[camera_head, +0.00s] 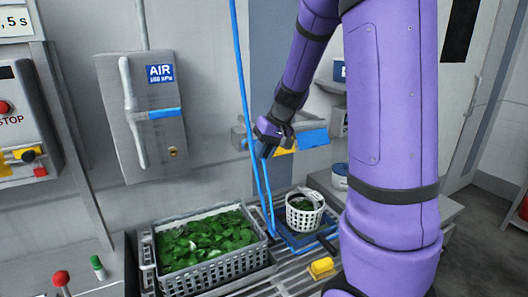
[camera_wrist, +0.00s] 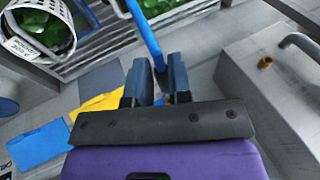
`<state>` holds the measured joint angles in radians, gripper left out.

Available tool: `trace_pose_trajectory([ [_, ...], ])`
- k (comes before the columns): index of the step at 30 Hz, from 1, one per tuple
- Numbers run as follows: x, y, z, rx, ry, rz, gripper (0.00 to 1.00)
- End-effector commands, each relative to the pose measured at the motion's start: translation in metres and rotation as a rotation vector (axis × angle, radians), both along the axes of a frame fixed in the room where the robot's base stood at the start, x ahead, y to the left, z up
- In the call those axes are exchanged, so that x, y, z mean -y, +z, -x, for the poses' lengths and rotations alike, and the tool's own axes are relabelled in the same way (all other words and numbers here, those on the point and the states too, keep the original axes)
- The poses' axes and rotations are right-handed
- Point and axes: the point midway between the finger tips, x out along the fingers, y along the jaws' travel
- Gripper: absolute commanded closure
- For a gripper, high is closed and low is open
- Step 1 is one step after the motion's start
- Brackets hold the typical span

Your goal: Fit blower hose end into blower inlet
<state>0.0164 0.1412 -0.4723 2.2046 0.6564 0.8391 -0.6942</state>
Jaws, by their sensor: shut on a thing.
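My gripper (camera_head: 268,150) is in front of the wall in the middle of the head view. It is shut on the blue hose (camera_head: 241,75). In the wrist view, the hose (camera_wrist: 144,35) runs down between the two fingers of my gripper (camera_wrist: 159,78). The exact hose end is hidden by the fingers. The grey AIR cabinet (camera_head: 115,95) is on the wall to the left of the gripper. A small round brass fitting (camera_head: 173,152) is low on its front, and this looks like the inlet. The fitting (camera_wrist: 265,62) stands clear of the gripper in the wrist view.
A grey crate of greens (camera_head: 215,268) and a small white basket of greens (camera_head: 304,220) stand on the slatted rack below. A yellow block (camera_head: 321,267) lies there too. A bent handle (camera_head: 136,125) sticks out from the AIR cabinet. Yellow and blue pieces (camera_head: 313,138) are behind the gripper.

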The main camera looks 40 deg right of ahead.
Motion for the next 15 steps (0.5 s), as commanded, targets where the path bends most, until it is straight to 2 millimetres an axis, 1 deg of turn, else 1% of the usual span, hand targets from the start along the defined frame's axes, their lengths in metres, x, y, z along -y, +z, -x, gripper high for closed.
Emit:
trace_pose_trajectory([
  [15,0.0015,-0.0004,-0.0064,-0.001,-0.001,0.001,1.00],
])
